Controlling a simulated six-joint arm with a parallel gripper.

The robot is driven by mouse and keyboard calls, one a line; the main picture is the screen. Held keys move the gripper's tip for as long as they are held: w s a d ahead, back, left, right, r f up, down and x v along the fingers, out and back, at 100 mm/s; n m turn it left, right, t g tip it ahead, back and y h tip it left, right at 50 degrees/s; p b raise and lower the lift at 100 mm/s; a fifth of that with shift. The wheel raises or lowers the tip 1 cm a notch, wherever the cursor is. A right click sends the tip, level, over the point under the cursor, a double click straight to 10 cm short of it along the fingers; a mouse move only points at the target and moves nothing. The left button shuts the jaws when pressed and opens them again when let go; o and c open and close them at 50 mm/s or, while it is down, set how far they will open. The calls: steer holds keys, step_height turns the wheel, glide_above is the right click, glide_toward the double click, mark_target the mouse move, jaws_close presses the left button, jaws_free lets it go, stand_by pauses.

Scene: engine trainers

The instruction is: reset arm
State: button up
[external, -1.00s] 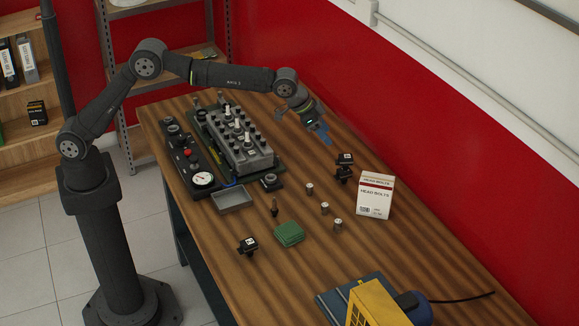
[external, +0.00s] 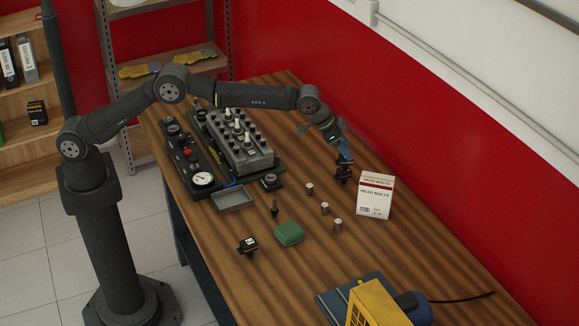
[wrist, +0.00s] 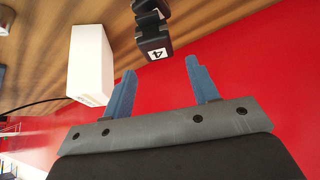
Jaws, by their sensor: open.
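My gripper (external: 340,142) is over the far right side of the wooden table (external: 400,265), near the red wall. In the wrist view its two blue fingers (wrist: 163,90) are spread apart with nothing between them. A black part with a number 4 label (wrist: 154,45) lies beyond the fingertips in the wrist view. In the external view this black part (external: 343,174) stands just below my gripper, partly covered by it; I cannot tell whether they touch.
A white head bolts box (external: 375,195) stands right of the black part. The engine trainer (external: 238,140) is to the left. Several small metal cylinders, a green block (external: 289,234), a grey tray (external: 233,199) and a yellow item (external: 375,305) are on the table.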

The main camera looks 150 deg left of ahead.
steer(key=w+d+r, duration=0.6)
steer(key=d+r, duration=0.1)
steer(key=d, duration=0.3)
steer(key=s+a+f+n, duration=0.1)
steer(key=s+a+f, duration=0.5)
steer(key=s+a, duration=0.2)
steer(key=s+a+f+n+g, duration=0.1)
steer(key=s+a+f, duration=0.5)
steer(key=s, duration=0.6)
steer(key=a, duration=0.2)
steer(key=shift+s+a, duration=0.35)
steer(key=shift+s, duration=0.05)
steer(key=w+d+r+m, duration=0.1)
steer(key=w+d+r, duration=0.7)
steer(key=w+d, duration=0.3)
steer(key=w, duration=0.3)
steer(key=shift+d+r, duration=0.4)
